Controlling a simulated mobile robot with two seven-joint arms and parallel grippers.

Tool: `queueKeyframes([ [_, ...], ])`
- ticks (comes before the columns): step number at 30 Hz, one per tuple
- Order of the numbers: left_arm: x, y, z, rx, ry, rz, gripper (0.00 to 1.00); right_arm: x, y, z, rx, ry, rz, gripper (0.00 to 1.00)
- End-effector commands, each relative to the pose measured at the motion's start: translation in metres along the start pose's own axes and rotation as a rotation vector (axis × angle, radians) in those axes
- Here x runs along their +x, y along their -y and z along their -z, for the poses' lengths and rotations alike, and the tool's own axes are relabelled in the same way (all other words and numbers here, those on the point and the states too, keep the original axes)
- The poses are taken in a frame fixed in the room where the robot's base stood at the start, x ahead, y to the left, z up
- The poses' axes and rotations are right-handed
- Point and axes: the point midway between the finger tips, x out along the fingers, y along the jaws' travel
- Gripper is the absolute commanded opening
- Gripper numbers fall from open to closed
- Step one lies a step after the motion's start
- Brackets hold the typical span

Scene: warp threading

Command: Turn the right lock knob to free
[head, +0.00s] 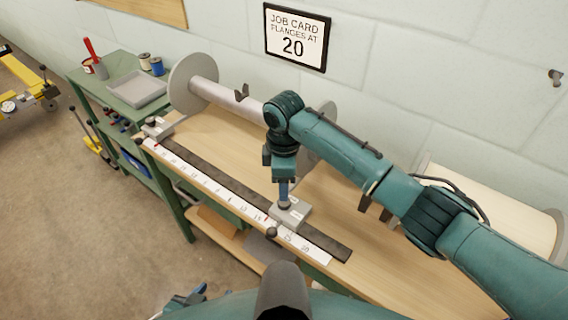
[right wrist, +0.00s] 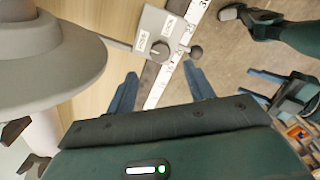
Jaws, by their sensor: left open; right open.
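The right lock knob (right wrist: 160,50) is a round grey knob on a grey block (head: 291,213) that sits on the dark rail. In the right wrist view the block has two small white labels; I cannot read the knob's setting surely. My right gripper (right wrist: 162,88) is open, its blue fingers apart, with the knob beyond and between them. In the head view my right gripper (head: 284,197) points down over the block and hides part of the knob. My left gripper (head: 190,299) is open and low at the bottom edge, away from the bench.
A white numbered scale (head: 215,187) runs beside the dark rail (head: 325,241). A second block (head: 157,129) stands at the rail's far left end. A grey flanged roller (head: 193,84) lies behind. A tray (head: 137,91) rests on the green cart. A job card (head: 296,37) reads 20.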

Motion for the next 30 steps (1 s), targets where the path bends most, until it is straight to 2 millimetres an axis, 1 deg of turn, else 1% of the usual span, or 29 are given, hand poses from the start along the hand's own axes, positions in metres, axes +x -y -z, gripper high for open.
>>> queueKeyframes([
  [1,0.001,0.000,-0.001,-0.001,-0.001,0.000,0.46,-0.012,-0.001,0.000,-0.001,-0.002,-0.005,0.53],
  [3,0.001,0.000,-0.001,-0.002,-0.003,0.000,0.46,-0.026,-0.001,0.001,0.000,-0.003,-0.003,0.53],
  [6,0.001,0.000,0.001,-0.003,-0.008,0.000,0.46,-0.043,0.000,0.000,-0.001,-0.001,-0.003,0.53],
  [10,0.001,0.000,0.003,-0.005,-0.013,0.000,0.46,-0.057,0.000,0.000,0.000,-0.001,-0.001,0.53],
  [15,0.001,-0.001,0.002,-0.008,-0.013,0.000,0.46,-0.063,0.000,0.000,0.000,-0.001,0.001,0.53],
  [30,0.001,-0.001,0.000,-0.009,-0.007,0.001,0.46,-0.063,0.000,0.000,0.000,-0.001,0.001,0.53],
])
